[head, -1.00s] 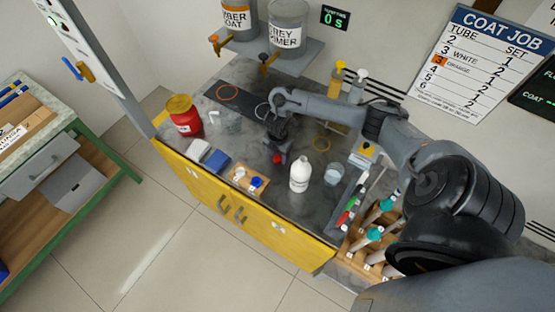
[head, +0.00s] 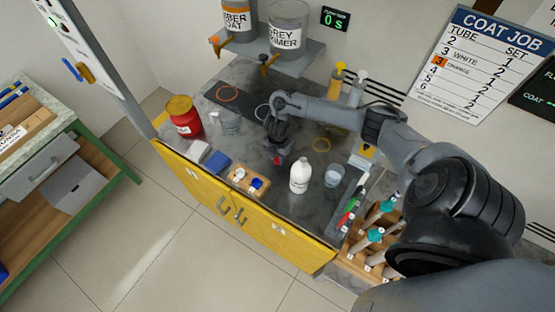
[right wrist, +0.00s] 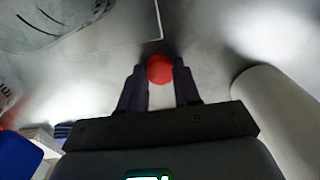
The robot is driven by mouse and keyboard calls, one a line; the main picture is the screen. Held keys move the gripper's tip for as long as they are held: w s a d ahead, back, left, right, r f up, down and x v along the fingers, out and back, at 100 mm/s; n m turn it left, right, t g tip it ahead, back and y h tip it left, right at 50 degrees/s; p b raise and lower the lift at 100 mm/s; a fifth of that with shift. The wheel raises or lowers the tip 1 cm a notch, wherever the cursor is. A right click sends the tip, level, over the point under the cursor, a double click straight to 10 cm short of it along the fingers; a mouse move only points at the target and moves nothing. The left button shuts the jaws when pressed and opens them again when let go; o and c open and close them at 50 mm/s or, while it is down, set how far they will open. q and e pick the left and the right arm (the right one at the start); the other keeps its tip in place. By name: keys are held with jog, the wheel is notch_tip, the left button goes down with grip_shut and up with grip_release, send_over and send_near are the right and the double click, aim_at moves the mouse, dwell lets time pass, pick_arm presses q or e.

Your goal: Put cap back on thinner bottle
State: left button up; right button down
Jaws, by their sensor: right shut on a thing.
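The thinner bottle (head: 300,176) is a white bottle standing upright on the grey bench top in the head view; I cannot make out its mouth clearly. Its pale rounded side seems to show at the right of the right wrist view (right wrist: 272,112). The red cap (right wrist: 160,69) is between the fingertips of my right gripper (right wrist: 159,84). My right gripper is shut on the cap, low over the bench, just left of the bottle. In the head view the cap (head: 277,161) shows as a small red spot under the gripper. My left gripper is out of view.
A clear cup (head: 333,176) stands right of the bottle. A wooden tray with small caps (head: 240,179), a blue block (head: 217,162) and a red can (head: 183,115) are to the left. Pens and a tube rack (head: 365,250) are to the right.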

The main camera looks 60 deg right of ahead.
aim_at(277, 159)
notch_tip(277, 159, up, 10)
jog(key=p, duration=0.3)
jog(key=shift+p, duration=0.3)
jog(key=shift+a, duration=0.1)
dwell(0.3)
